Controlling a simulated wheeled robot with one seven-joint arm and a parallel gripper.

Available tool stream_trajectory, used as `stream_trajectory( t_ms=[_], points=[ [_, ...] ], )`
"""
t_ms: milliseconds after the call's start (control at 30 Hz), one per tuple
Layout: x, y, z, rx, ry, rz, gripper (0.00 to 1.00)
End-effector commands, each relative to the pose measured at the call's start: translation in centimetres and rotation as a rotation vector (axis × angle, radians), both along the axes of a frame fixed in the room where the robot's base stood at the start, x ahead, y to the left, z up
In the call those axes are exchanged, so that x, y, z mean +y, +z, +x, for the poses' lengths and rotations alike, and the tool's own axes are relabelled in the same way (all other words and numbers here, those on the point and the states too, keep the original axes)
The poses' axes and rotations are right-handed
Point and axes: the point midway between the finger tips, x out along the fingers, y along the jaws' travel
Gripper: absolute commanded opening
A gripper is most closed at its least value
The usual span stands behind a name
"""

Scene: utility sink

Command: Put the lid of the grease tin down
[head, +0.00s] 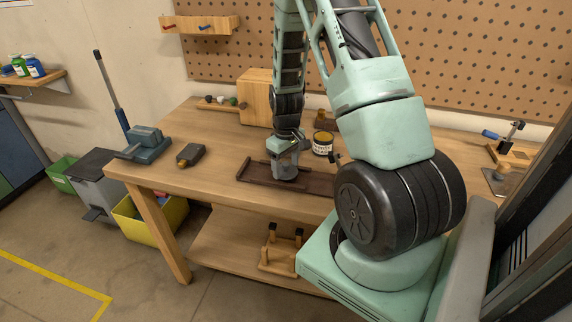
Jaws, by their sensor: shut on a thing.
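The grease tin (323,142) stands upright on the wooden workbench. It has a pale label and a dark band, and its top shows yellow, so it looks uncovered. My gripper (285,170) points down over a dark brown tray (258,180), to the left of and nearer than the tin. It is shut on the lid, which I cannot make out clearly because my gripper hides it. I cannot tell whether the lid touches the tray.
The workbench (215,145) has clear room left of the tray. A dark block-like tool (190,154) and a grey-green device (145,143) lie farther left. A wooden box (255,97) stands at the back. My arm hides part of the bench on the right.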

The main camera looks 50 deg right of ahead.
Motion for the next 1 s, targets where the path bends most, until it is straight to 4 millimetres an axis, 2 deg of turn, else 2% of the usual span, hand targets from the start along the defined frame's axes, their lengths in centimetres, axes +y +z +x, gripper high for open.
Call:
stream_trajectory(
  t_ms=[100, 433, 467, 500, 533, 800, 1000],
  points=[
    [0.0, -0.7, 0.0, 0.000, 0.000, 0.000, 0.44],
    [0.0, -1.0, 0.0, -0.001, 0.000, -0.001, 0.44],
    [0.0, -1.0, 0.0, -0.001, 0.001, -0.001, 0.71],
    [0.0, -0.9, 0.0, -0.001, 0.001, -0.001, 0.82],
    [0.0, -0.9, 0.0, -0.001, 0.001, -0.001, 0.87],
    [0.0, -0.8, 0.0, -0.001, 0.001, -0.001, 0.87],
    [-0.1, 0.6, 0.1, -0.004, 0.001, -0.003, 0.87]
  ],
)
